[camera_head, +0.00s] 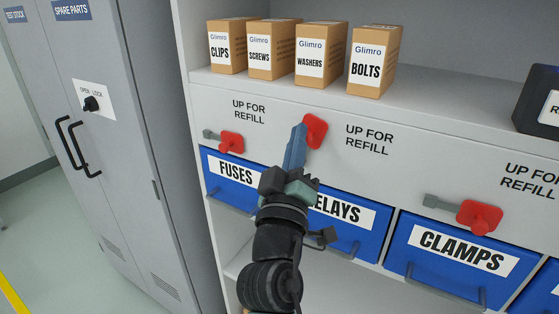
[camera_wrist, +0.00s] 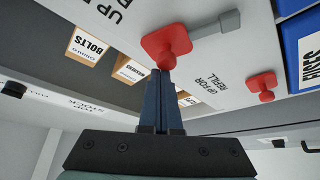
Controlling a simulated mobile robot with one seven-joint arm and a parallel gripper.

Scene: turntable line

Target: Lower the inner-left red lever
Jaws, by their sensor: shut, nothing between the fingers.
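The inner-left red lever, above the relays drawer, has a red knob (camera_head: 316,130) that sits higher than the other knobs in the head view, so it looks raised. Its grey arm is hidden behind my gripper there. In the wrist view, the red knob (camera_wrist: 167,42) and grey arm (camera_wrist: 215,28) show plainly. My gripper (camera_head: 300,130) is shut and empty, with its blue fingers at the knob's left edge in the head view. In the wrist view, the fingertips (camera_wrist: 161,74) meet the knob's edge; I cannot tell whether they touch.
The fuses lever (camera_head: 231,143) is at left and the clamps lever (camera_head: 480,216) at right, both roughly level. Below are blue drawers for fuses (camera_head: 216,188), relays (camera_head: 367,224) and clamps (camera_head: 400,262). Several small boxes stand on the shelf above. A grey cabinet (camera_head: 120,130) stands left.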

